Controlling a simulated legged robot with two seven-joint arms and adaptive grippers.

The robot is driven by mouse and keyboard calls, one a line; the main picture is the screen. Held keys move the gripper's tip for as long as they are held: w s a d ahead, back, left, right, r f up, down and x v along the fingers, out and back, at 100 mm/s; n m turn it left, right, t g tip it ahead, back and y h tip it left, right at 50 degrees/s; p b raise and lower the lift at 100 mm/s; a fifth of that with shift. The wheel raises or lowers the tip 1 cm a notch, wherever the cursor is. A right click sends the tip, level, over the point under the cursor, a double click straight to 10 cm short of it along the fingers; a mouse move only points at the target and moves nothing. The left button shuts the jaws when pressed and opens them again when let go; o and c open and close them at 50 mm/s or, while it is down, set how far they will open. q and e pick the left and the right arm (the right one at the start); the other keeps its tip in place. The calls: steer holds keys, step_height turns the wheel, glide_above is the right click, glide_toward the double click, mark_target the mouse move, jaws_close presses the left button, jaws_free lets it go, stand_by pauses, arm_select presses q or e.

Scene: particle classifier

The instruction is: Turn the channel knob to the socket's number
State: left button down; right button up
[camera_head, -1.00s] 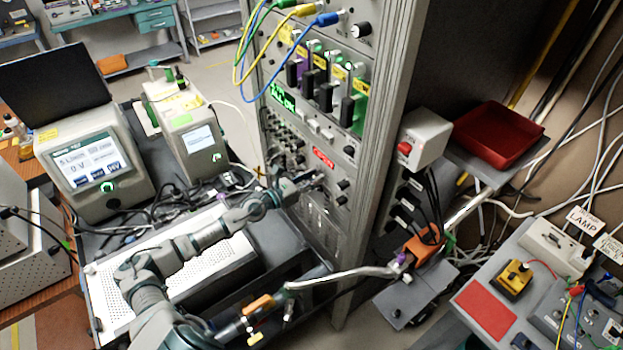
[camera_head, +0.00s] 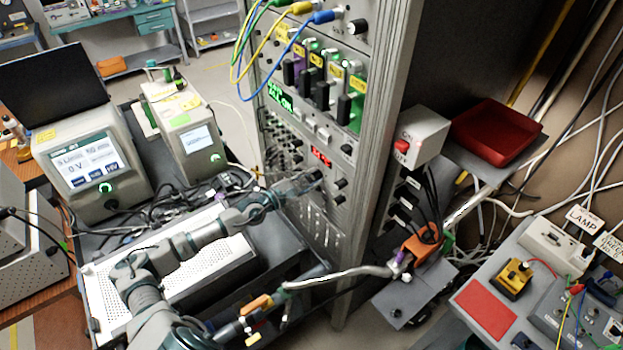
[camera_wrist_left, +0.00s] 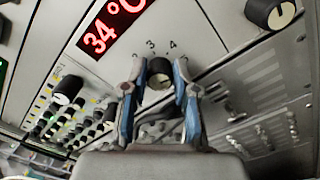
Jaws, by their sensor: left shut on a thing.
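The channel knob (camera_wrist_left: 160,73) is small, dark and round with a pale cap, on the grey rack panel. The numbers 3 and 4 can be read above it in the left wrist view; I cannot tell which number it points at. My left gripper (camera_wrist_left: 159,92) has its two blue-edged fingers on either side of the knob, shut on it. In the head view the left gripper (camera_head: 314,179) reaches the rack front and hides the knob. Coloured cables are plugged in near the rack top, including a blue plug (camera_head: 325,17); no socket number is readable there. My right gripper is not in view.
A red display (camera_wrist_left: 110,27) reading 34 °C sits up and left of the knob. Another knob (camera_wrist_left: 270,13) is at upper right. A perforated white case (camera_head: 200,262) lies under my left arm. A red tray (camera_head: 495,132) is right of the rack.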

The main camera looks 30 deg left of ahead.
arm_select(q)
steer(key=shift+f+m, duration=0.5)
steer(key=shift+m, duration=0.2)
steer(key=c, duration=0.9)
jaws_free()
steer(key=v, duration=0.7)
steer(key=a+v, duration=0.1)
steer(key=v, duration=0.3)
steer(key=shift+s, duration=0.1)
